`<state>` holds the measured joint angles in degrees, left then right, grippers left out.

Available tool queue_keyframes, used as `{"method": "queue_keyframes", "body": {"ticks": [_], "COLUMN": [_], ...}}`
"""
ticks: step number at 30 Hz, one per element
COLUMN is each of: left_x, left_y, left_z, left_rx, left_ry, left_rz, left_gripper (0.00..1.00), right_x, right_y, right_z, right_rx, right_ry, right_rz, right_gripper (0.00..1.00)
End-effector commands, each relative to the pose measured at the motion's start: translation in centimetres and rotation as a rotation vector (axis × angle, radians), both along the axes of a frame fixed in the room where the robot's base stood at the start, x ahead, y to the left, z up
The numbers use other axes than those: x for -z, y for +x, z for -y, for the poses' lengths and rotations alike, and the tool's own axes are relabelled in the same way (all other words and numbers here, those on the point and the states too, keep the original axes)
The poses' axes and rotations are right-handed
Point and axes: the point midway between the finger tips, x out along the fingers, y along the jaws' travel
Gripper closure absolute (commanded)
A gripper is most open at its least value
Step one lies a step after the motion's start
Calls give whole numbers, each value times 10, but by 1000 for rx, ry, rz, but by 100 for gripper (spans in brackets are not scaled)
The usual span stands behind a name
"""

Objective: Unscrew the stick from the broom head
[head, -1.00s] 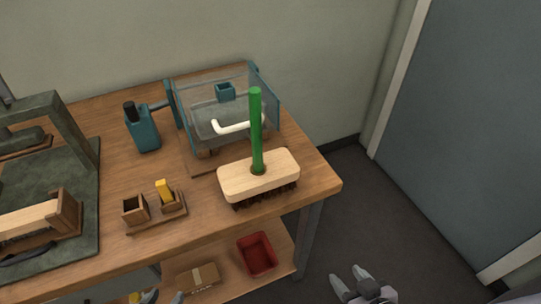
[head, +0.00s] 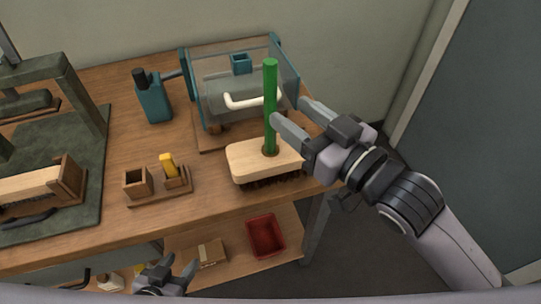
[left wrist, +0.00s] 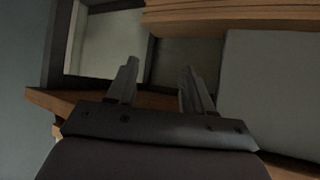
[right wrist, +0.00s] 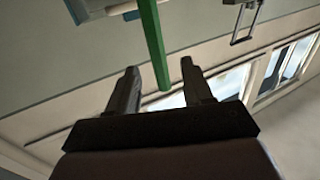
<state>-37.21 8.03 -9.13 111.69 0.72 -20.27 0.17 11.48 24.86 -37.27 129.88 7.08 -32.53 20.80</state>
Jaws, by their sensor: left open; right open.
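The broom head (head: 250,160), a pale wooden block with dark bristles facing down, sits near the right end of the workbench. The green stick (head: 270,95) stands upright in it. My right gripper (head: 289,112) is open at the right of the stick, one finger close to it; I cannot tell whether they touch. In the right wrist view the green stick (right wrist: 153,45) shows beyond the two open fingers, its end near the gap between them. My left gripper (head: 172,268) is open and empty, low in front of the bench; its open fingers also show in the left wrist view (left wrist: 157,85).
A clear-sided machine (head: 235,95) with a white handle (head: 250,101) stands behind the broom head. A teal bottle (head: 153,100), a small wooden holder (head: 158,188) and a green mat (head: 80,200) lie left. A red bin (head: 265,236) is on the lower shelf.

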Motion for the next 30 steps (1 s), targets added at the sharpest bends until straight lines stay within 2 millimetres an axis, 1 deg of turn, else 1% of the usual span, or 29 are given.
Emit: {"method": "queue_keyframes", "body": {"ticks": [3, 10, 18, 21, 30], "left_x": [-1, -2, -4, -5, -5], "left_y": [0, 0, 0, 0, 0], "left_z": [0, 0, 0, 0, 0], "left_rx": [0, 0, 0, 0, -1], "left_ry": [0, 0, 0, 0, 1], "left_rz": [0, 0, 0, 0, 0], "left_gripper": [49, 49, 49, 49, 49], "right_x": [-3, -1, 5, 6, 6], "right_y": [5, 20, 47, 53, 56], "right_z": [-5, -17, -36, -41, -44], "right_rx": [-5, -5, -5, -4, -5], "right_ry": [2, 2, 2, 1, 1], "right_rz": [5, 4, 4, 4, 4], "right_gripper": [49, 49, 49, 49, 49]}}
